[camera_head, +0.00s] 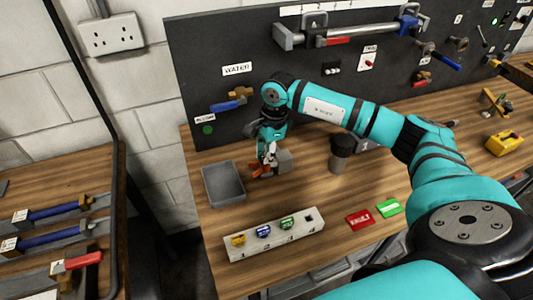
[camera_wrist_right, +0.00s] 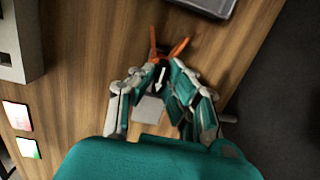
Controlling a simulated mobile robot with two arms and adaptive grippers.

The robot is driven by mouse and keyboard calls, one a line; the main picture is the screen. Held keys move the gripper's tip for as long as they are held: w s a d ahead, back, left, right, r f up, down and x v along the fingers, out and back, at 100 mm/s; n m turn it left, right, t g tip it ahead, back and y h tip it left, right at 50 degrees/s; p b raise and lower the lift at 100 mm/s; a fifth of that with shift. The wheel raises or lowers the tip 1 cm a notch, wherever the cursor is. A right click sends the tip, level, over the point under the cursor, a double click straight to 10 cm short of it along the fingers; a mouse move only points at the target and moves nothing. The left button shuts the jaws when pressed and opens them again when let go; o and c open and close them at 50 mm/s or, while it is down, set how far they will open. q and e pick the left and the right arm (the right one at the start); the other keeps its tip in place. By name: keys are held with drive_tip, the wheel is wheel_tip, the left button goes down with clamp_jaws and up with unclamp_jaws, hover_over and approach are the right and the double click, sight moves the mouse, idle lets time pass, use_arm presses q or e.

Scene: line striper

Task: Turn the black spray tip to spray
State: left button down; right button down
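The black spray tip (camera_wrist_right: 159,76), with a white arrow on it, shows in the right wrist view beside orange prongs (camera_wrist_right: 166,47) and a grey block (camera_wrist_right: 149,109). In the head view the orange part (camera_head: 261,169) and grey block (camera_head: 285,161) sit low over the bench; the black tip is too small to make out there. My right gripper (camera_head: 267,157) points down at them. In the wrist view its fingertips (camera_wrist_right: 159,70) lie on either side of the black tip; I cannot tell whether they touch it. My left gripper is out of view.
A grey tray (camera_head: 222,184) stands left of the gripper. A white numbered rack (camera_head: 275,240) with coloured pieces is in front. A dark cup (camera_head: 340,152) stands to the right. Red (camera_head: 359,219) and green (camera_head: 389,207) cards lie nearer. A dark tool panel (camera_head: 210,60) rises behind.

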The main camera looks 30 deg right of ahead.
drive_tip(key=m, duration=0.5)
drive_tip(key=m+h, duration=0.1)
drive_tip(key=m, duration=0.3)
drive_tip(key=shift+t, duration=0.3)
drive_tip(key=m, duration=0.4)
drive_tip(key=shift+m+h, duration=0.3)
drive_tip(key=shift+m, duration=0.1)
drive_tip(key=m, duration=0.4)
drive_tip(key=shift+f+m, duration=0.1)
drive_tip(key=shift+m, duration=0.2)
drive_tip(key=m, duration=0.4)
drive_tip(key=shift+m+g+h+p, duration=0.3)
drive_tip(key=shift+g+h+p, duration=0.05)
drive_tip(key=shift+g+h, duration=0.05)
drive_tip(key=m, duration=0.4)
drive_tip(key=shift+s+f+m+p, duration=0.1)
drive_tip(key=shift+m+p, duration=0.2)
